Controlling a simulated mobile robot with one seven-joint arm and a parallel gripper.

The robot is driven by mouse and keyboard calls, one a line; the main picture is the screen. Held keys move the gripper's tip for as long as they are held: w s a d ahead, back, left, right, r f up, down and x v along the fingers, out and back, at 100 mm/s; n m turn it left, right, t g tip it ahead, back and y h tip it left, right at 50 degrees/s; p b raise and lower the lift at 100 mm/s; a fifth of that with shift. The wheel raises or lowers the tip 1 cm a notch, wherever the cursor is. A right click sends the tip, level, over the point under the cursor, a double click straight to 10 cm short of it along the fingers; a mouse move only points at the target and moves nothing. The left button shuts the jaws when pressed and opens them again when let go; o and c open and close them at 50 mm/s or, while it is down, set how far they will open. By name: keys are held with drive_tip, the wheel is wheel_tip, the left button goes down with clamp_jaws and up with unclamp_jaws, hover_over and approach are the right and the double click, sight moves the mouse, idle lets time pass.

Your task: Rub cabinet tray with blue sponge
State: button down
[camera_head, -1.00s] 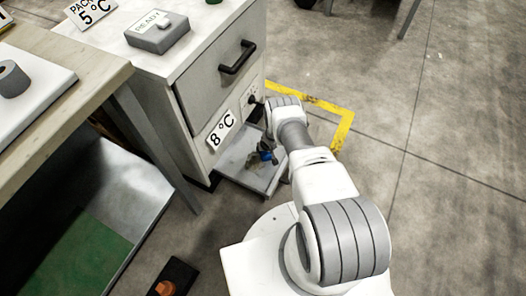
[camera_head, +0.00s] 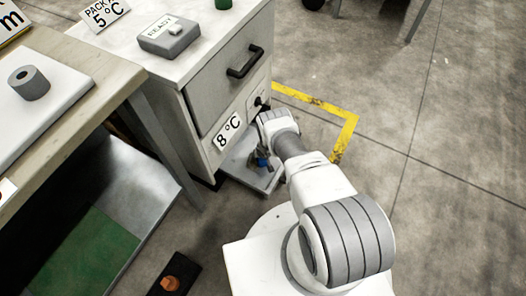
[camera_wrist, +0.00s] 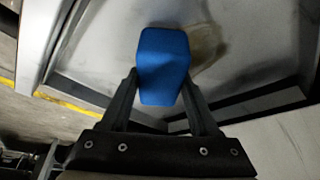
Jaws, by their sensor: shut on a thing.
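The cabinet tray (camera_head: 245,172) is a grey, shallow pulled-out tray low at the front of the white cabinet (camera_head: 205,100). It fills much of the wrist view (camera_wrist: 250,50), with a brownish smudge (camera_wrist: 208,45) just right of the sponge. My gripper (camera_wrist: 161,84) is shut on the blue sponge (camera_wrist: 163,62), with one finger on each side. The sponge is over the tray; whether it touches the surface I cannot tell. In the head view my gripper (camera_head: 261,160) is small, over the tray, and partly hidden by my wrist.
The cabinet has a closed drawer with a dark handle (camera_head: 245,62) and an "8°C" label (camera_head: 227,132) above the tray. A workbench (camera_head: 95,75) stands at the left. A dark box (camera_head: 174,274) lies on the floor. The floor at right is open, with a yellow line (camera_head: 350,135).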

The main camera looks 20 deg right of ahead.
drive_tip(key=shift+s+a+p, duration=1.3)
drive_tip(key=shift+s+a, duration=0.6)
drive_tip(key=shift+s+a+f, duration=0.1)
drive_tip(key=shift+s+a, duration=0.55)
drive_tip(key=shift+s, duration=0.1)
drive_tip(key=shift+w+a+b, duration=0.65)
drive_tip(key=shift+w, duration=0.05)
drive_tip(key=shift+w+d+b, duration=0.95)
drive_tip(key=shift+w+b, duration=0.05)
drive_tip(key=shift+b, duration=0.05)
drive_tip(key=shift+w+d, duration=0.4)
drive_tip(key=w+d+b, duration=0.1)
drive_tip(key=b, duration=0.1)
drive_tip(key=shift+w+d+b, duration=0.15)
drive_tip(key=shift+b, duration=0.15)
drive_tip(key=shift+w+d, duration=0.2)
drive_tip(key=shift+d, duration=0.05)
drive_tip(key=shift+w+d, duration=1.7)
